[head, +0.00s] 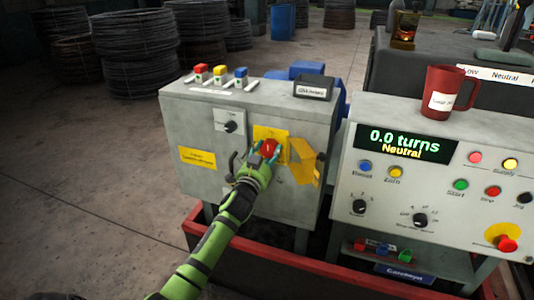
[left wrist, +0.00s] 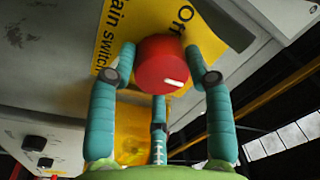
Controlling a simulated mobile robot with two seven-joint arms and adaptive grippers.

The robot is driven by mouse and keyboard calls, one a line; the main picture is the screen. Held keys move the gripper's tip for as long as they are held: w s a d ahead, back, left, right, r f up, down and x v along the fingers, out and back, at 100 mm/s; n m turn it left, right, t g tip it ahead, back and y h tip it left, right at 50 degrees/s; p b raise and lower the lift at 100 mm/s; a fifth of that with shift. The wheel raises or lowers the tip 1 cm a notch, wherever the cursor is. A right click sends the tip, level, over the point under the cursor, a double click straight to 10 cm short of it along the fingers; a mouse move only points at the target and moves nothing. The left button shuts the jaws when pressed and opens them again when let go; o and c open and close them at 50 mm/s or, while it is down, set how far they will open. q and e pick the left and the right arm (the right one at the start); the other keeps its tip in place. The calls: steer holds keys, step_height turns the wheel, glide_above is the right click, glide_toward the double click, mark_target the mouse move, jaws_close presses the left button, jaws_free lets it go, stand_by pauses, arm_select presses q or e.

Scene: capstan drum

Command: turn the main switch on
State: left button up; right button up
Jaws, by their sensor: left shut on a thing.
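The main switch is a red round knob (head: 268,148) on a yellow plate (head: 280,134) on the front of the left grey cabinet. In the left wrist view the red knob (left wrist: 161,62) shows a white mark at its lower right, and the plate (left wrist: 120,35) reads "Main switch" in part. My left gripper (head: 266,158) is shut on the red knob. In the left wrist view its teal fingers (left wrist: 160,80) are around the knob. My right gripper is not in view.
A yellow flap (head: 303,160) stands out just right of the knob. A black rotary knob (head: 231,126) is at upper left on the cabinet. The control panel (head: 440,150) at right shows "0.0 turns Neutral", with a red mug (head: 440,88) on top. A red rail (head: 300,268) runs below.

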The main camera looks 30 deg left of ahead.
arm_select(q)
steer(key=shift+r, duration=0.6)
steer(key=o, duration=1.1)
steer(key=shift+d, duration=0.1)
steer(key=shift+o, duration=0.2)
steer(key=shift+f, duration=0.25)
steer(key=shift+s+d+f, duration=0.1)
steer(key=shift+s+f, duration=0.05)
steer(key=shift+s, duration=0.15)
steer(key=r+v, duration=0.1)
steer(key=v, duration=1)
steer(key=shift+s+f, duration=0.2)
steer(key=shift+f, duration=0.15)
